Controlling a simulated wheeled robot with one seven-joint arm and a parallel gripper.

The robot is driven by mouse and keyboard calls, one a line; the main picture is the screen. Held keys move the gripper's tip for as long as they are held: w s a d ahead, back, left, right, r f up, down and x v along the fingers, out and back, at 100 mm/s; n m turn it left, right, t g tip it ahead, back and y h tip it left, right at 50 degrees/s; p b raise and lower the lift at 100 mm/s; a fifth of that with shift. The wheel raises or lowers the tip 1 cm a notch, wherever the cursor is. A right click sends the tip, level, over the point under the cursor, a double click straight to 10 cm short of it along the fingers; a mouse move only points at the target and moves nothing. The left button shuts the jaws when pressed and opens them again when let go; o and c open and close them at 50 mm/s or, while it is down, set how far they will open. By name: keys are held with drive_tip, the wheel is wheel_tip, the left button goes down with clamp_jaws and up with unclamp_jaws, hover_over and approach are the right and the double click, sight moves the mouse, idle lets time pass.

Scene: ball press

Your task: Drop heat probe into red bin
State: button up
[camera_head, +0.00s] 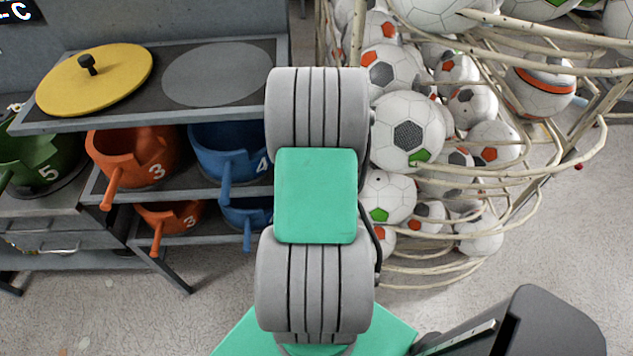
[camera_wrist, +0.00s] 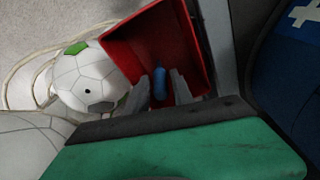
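In the wrist view, a red bin (camera_wrist: 138,42) lies below my gripper, with its opening facing the camera. My gripper (camera_wrist: 160,88) is over the bin, its two grey fingers apart. A small blue rounded piece, apparently the heat probe (camera_wrist: 159,82), shows between the fingers against the red inside of the bin. Narrow gaps show on both sides of it. I cannot tell whether it is in the air or resting on the bin floor. In the head view my own arm hides the gripper, and neither the bin nor the probe can be seen.
A wire cage of soccer balls (camera_head: 407,132) stands right of my arm. A soccer ball (camera_wrist: 90,80) is close left of the bin. A grey shelf rack (camera_head: 205,40) at left holds a yellow lid (camera_head: 95,82), an orange pot (camera_head: 130,152) and a blue pot (camera_head: 222,150).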

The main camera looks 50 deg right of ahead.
drive_tip(key=o, duration=0.3)
drive_tip(key=r, duration=0.2)
drive_tip(key=r+b, duration=0.1)
drive_tip(key=r, duration=0.2)
drive_tip(key=a+r, duration=0.1)
drive_tip(key=r, duration=0.1)
drive_tip(key=shift+s+r, duration=0.3)
drive_tip(key=shift+r, duration=0.05)
